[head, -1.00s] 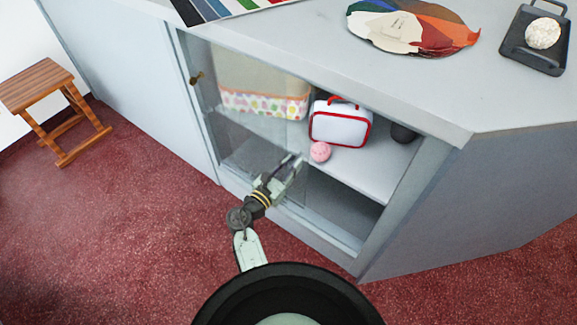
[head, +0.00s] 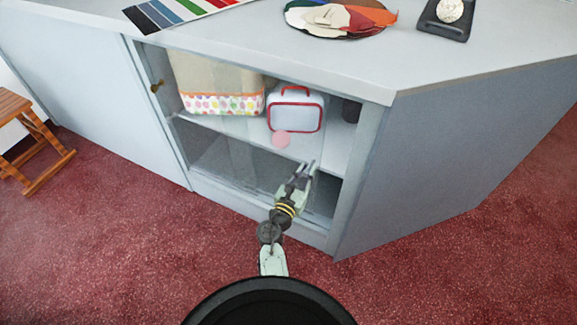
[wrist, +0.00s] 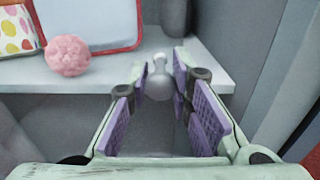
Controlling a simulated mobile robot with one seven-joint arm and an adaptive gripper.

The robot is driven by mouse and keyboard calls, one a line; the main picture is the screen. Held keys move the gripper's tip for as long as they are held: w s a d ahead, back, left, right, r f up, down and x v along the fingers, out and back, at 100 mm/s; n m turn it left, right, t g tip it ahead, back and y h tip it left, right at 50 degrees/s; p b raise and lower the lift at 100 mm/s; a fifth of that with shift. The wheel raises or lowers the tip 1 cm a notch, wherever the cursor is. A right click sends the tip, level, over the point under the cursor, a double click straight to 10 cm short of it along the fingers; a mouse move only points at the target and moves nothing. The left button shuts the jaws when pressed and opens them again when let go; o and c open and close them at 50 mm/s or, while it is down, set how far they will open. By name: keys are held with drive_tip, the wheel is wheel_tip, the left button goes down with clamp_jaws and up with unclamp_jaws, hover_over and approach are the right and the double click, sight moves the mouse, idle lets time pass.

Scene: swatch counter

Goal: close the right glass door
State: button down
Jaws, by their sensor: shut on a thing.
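The right glass door (head: 270,165) is a clear sliding pane in the front of the grey counter. It stands across the middle of the opening, over the pink ball and most of the lunchbox. A strip at the right end looks uncovered; the pane's exact edge is hard to see. My gripper (head: 308,166) is at the right part of the pane, low in the opening. In the wrist view, a pale round knob (wrist: 160,82) sits between my gripper's (wrist: 160,90) purple-padded fingers, which are shut on it.
Behind the glass, the shelf holds a dotted fabric bin (head: 222,102), a white lunchbox with red trim (head: 295,115), a pink ball (head: 281,139) and a dark object (head: 351,110). A brass knob (head: 157,87) is at left. A wooden stool (head: 35,145) stands left on clear carpet.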

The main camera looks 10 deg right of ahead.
drive_tip(key=shift+s+d, duration=0.7)
drive_tip(key=shift+d, duration=0.2)
drive_tip(key=shift+s+d, duration=0.65)
drive_tip(key=shift+d, duration=0.25)
drive_tip(key=c, duration=1.4)
unclamp_jaws()
wheel_tip(320, 180, up, 10)
drive_tip(key=shift+c, duration=0.6)
